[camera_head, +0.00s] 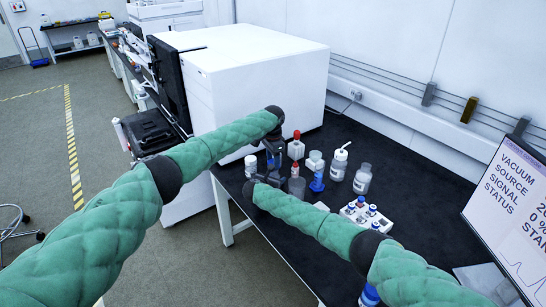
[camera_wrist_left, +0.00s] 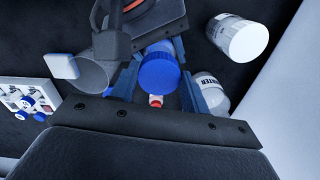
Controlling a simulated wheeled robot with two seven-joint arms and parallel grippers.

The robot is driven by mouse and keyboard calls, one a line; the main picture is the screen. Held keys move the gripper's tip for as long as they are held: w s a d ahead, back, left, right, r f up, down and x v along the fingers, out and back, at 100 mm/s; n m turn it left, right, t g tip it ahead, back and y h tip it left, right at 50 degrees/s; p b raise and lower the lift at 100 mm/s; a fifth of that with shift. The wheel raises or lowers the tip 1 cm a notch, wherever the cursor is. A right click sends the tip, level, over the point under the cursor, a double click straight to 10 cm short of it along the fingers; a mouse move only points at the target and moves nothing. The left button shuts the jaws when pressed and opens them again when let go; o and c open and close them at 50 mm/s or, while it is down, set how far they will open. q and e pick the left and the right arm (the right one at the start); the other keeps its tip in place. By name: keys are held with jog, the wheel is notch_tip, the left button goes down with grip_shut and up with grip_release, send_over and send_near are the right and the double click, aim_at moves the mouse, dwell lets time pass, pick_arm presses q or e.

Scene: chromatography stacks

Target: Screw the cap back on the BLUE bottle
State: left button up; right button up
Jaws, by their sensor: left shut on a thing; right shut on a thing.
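In the left wrist view a round blue cap (camera_wrist_left: 158,72) sits between the blue fingers of my left gripper (camera_wrist_left: 158,88), which is shut on it. In the head view my left gripper (camera_head: 273,150) is above the black table. My right gripper (camera_head: 264,179) is just below it, with its arm coming in from the lower right, and is shut on what appears to be the blue bottle (camera_head: 272,161). The two grippers are very close together. They hide most of the bottle, so I cannot tell how the cap's thread meets the neck.
Around the grippers stand a white-capped bottle (camera_head: 251,165), a red-capped bottle (camera_head: 296,146), a grey cup (camera_head: 297,186), a wash bottle (camera_head: 339,163) and a clear bottle (camera_head: 362,179). A vial rack (camera_head: 366,214) is to the right. A large white instrument (camera_head: 260,80) stands behind.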

pick_arm(q)
jog(key=shift+f, duration=0.15)
dwell(0.4)
jog(key=shift+f, duration=0.8)
jog(key=shift+f, duration=0.55)
jog(key=o, duration=1)
jog(key=shift+r, duration=0.15)
jog(key=shift+r, duration=2.15)
jog(key=shift+c, duration=0.6)
